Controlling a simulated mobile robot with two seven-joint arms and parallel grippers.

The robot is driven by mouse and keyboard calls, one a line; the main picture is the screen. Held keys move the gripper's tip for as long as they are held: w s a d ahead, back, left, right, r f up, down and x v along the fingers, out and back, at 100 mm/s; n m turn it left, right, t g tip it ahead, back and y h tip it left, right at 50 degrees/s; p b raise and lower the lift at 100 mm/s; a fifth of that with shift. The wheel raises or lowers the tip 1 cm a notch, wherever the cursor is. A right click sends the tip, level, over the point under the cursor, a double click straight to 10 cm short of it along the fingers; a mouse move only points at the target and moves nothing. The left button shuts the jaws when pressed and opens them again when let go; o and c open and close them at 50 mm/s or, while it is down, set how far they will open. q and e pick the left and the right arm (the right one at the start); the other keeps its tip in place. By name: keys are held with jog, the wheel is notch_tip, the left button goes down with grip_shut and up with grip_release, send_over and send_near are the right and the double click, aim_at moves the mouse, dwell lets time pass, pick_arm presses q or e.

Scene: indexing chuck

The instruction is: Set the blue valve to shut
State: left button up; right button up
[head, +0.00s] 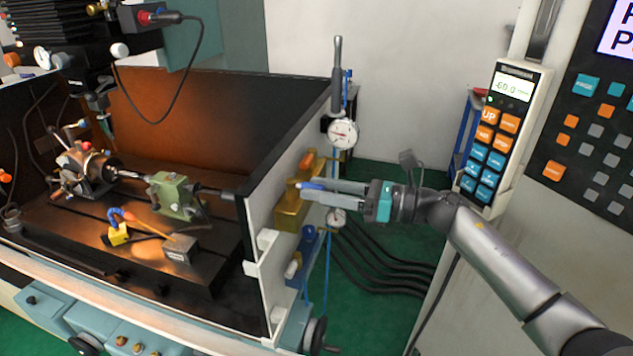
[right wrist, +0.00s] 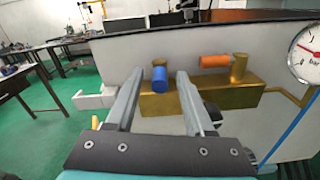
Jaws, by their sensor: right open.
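The blue valve (right wrist: 160,80) has a short blue handle on a brass block (right wrist: 225,97) fixed to the outer side of the white machine panel. In the head view the blue handle (head: 311,186) shows at the tips of my right gripper (head: 318,190). My right gripper (right wrist: 158,84) is open, and in the right wrist view the blue handle appears between its two fingertips. I cannot tell whether either finger touches it. The handle's end faces the wrist camera. My left gripper is not in view.
An orange valve handle (right wrist: 214,61) lies sideways on the same block, close by. Pressure gauges (head: 342,133) sit above and below the block. A handheld control panel (head: 497,132) stands to the right. Black hoses (head: 385,265) run below my right arm.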

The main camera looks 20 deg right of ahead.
jog(key=shift+w+a, duration=0.25)
jog(key=shift+a, duration=0.2)
grip_shut()
dwell(0.4)
